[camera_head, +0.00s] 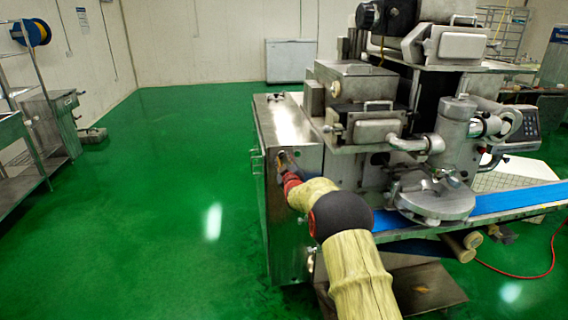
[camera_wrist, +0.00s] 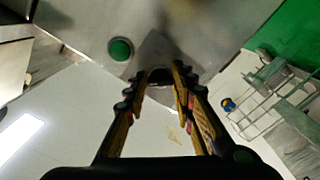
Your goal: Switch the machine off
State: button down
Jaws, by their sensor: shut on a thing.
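The encrusting machine (camera_head: 292,125) is a large silver metal unit right of centre in the head view. My gripper (camera_head: 285,160) is at the upper side of its left cabinet, with my arm reaching in from the lower right. In the wrist view my gripper (camera_wrist: 165,78) has its two fingers closed on a small dark knob-like switch (camera_wrist: 160,75) on the metal panel. The fingers hide most of the switch, so I cannot tell its setting. A round green button (camera_wrist: 120,49) sits on the panel to the left of the fingertips, apart from them.
A blue conveyor belt (camera_head: 505,202) runs out to the right of the machine. Metal racks and a table (camera_head: 45,125) stand at the far left. The green floor (camera_head: 170,210) left of the machine is clear. A red cable (camera_head: 520,272) lies on the floor at right.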

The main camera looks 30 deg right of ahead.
dwell(0.4)
jog(key=c, duration=1.5)
grip_release()
jog(key=v, duration=1.2)
